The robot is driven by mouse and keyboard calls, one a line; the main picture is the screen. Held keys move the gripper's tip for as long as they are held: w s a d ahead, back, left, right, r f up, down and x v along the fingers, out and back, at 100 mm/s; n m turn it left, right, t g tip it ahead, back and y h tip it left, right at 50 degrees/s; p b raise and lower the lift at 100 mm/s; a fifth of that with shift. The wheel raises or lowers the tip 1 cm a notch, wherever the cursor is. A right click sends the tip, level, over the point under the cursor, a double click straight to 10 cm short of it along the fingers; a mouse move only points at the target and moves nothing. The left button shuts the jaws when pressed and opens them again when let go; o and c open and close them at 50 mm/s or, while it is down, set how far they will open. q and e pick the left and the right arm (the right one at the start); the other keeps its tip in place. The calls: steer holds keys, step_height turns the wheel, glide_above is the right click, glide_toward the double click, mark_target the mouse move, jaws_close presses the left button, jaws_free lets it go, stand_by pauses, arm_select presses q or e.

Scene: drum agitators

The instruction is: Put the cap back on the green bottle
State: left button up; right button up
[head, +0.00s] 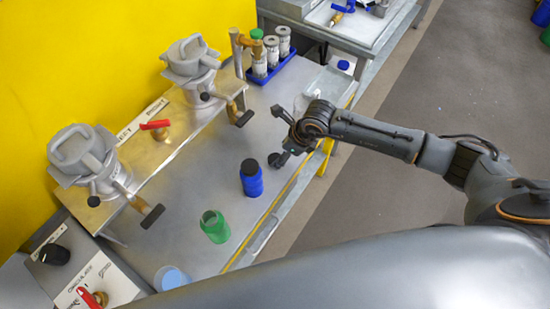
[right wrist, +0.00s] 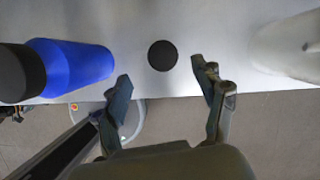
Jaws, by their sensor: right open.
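The green bottle (head: 215,227) stands upright on the metal bench with its mouth open and no cap on it. A round black cap (right wrist: 162,55) lies on the bench in the right wrist view, just beyond and between my right fingertips; in the head view I cannot clearly separate it from the dark fingers. My right gripper (head: 277,136) is open and empty over the bench's right side, and its spread fingers also show in the right wrist view (right wrist: 160,75). My left gripper is not in view.
A blue bottle (head: 251,180) with a black cap stands close to the right gripper. A whitish container (right wrist: 290,48) is on its other side. A light blue container (head: 171,278), a blue rack of bottles (head: 273,70) and two grey drum fittings (head: 82,153) share the bench.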

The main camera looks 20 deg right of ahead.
steer(key=shift+f, duration=0.15)
steer(key=x, duration=0.1)
steer(key=p+x, duration=0.2)
steer(key=x, duration=0.1)
steer(key=shift+d+f, duration=0.1)
steer(key=shift+d, duration=0.15)
steer(key=shift+w+a+f, duration=0.1)
steer(key=shift+f, duration=0.3)
steer(key=c, duration=0.8)
steer(key=shift+r, duration=0.2)
steer(key=shift+c, duration=0.2)
